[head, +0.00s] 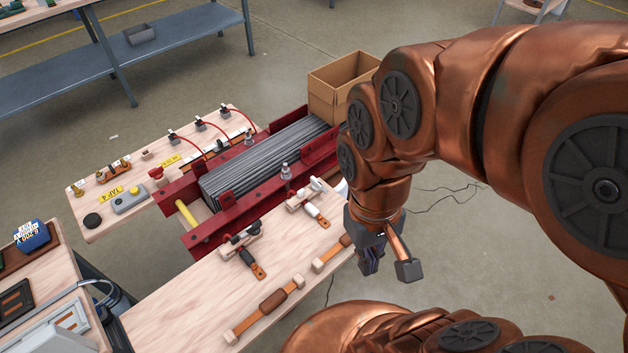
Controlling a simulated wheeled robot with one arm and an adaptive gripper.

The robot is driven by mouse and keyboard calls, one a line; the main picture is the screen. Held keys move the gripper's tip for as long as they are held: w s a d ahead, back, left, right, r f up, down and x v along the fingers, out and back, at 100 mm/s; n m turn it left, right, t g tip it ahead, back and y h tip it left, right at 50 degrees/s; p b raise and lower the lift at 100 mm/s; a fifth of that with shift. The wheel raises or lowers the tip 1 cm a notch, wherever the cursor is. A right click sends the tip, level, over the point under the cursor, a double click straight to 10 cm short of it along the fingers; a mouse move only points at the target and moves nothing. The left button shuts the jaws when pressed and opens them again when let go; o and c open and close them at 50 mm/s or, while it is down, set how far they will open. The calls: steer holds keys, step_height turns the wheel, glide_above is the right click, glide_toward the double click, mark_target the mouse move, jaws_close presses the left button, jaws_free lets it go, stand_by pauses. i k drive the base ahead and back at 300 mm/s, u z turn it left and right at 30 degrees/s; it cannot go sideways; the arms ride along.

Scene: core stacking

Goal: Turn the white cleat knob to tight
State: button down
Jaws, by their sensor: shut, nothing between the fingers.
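A clamp-like cleat with a white knob (317,184) sits on the wooden bench just right of the red frame. A similar cleat with a dark knob (252,229) sits nearer on the same bench. The white knob's exact turn and its markings are too small to read. My gripper (389,266) hangs right of the bench, apart from both cleats. It is shut and empty, pointing down, its fingers partly seen from the side.
A red frame (212,222) holds a stack of grey sheets (262,157). A cardboard box (342,84) stands behind it. Another bench (104,227) at left holds small fittings. Open floor lies right of my gripper.

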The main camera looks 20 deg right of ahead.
mark_target(317, 186)
steer(key=k, duration=0.5)
steer(key=z, duration=0.9)
steer(key=i, duration=0.7)
steer(key=u, duration=1.8)
